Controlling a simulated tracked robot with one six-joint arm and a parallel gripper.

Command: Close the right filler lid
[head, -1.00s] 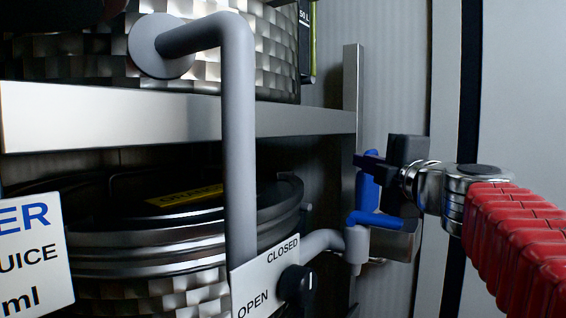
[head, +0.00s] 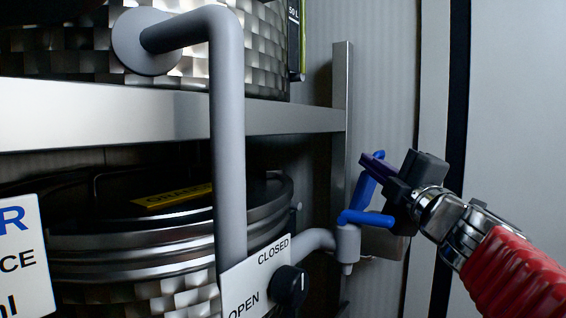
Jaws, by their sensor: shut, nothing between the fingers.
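I cannot make out for certain which part is the right filler lid. A small grey filler spout (head: 347,243) sits on the end of a grey pipe, right of the shelf, with a blue lever (head: 366,218) pointing right from its top. A second blue piece (head: 367,188) stands up behind it, partly hidden. A grey boxy part (head: 384,243) lies just right of the spout. My gripper (head: 378,167) is shut and empty, its dark fingers pointing up and left. It is just above the lever's right end, close to the upright blue piece; whether they touch I cannot tell.
A metal drum with a dark lid (head: 262,195) and yellow label stands under the steel shelf (head: 180,118). A grey vertical pipe (head: 229,140) and a CLOSED/OPEN plate with a black knob (head: 290,286) are in front. A steel post (head: 341,110) rises behind. Pale wall panels are at right.

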